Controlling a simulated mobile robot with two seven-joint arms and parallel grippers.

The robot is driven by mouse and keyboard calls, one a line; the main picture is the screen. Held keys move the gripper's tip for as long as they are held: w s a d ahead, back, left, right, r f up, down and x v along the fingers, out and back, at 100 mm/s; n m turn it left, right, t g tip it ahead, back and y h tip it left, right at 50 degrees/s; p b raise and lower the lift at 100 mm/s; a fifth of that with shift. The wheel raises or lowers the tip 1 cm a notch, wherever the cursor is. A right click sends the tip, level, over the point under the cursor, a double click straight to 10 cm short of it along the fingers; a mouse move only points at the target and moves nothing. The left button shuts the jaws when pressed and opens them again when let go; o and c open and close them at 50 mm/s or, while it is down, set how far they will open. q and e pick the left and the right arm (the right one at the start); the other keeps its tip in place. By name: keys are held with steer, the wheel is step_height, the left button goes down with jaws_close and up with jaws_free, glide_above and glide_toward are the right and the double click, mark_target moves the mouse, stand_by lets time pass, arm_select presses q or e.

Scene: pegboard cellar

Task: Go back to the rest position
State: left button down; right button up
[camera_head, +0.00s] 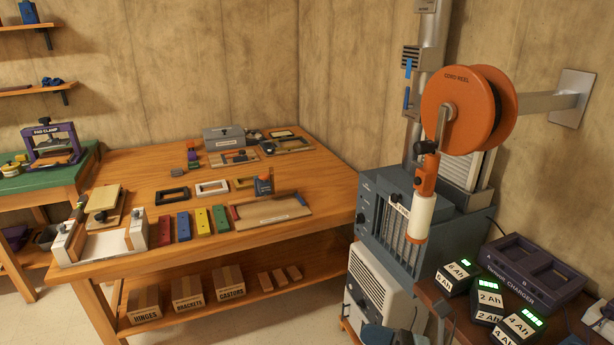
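Neither of my grippers shows clearly in the head view, so I cannot see whether they hold anything. The wooden workbench (200,265) stands at left and centre. On it lie red, blue, yellow and green blocks, several small frames, a grey box (224,138) and a white-sided fixture (100,244). An orange cord reel (460,108) hangs from a wall arm at right, with an orange and white handle (421,205) dangling below it.
A grey-blue machine (402,215) stands right of the bench. At lower right, a dark charger (532,270) and several labelled batteries (488,299) sit on a brown surface. A purple clamp (50,144) stands on a green-topped table at left.

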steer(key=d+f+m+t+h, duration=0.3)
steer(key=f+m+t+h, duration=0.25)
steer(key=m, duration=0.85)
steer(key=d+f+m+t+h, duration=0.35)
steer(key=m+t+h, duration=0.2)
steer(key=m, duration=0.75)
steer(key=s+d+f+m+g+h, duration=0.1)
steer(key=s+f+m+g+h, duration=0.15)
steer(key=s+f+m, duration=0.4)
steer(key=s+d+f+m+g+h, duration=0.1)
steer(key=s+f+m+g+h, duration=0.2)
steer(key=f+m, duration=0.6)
arm_select(q)
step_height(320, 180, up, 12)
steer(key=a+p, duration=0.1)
steer(key=p, duration=1.2)
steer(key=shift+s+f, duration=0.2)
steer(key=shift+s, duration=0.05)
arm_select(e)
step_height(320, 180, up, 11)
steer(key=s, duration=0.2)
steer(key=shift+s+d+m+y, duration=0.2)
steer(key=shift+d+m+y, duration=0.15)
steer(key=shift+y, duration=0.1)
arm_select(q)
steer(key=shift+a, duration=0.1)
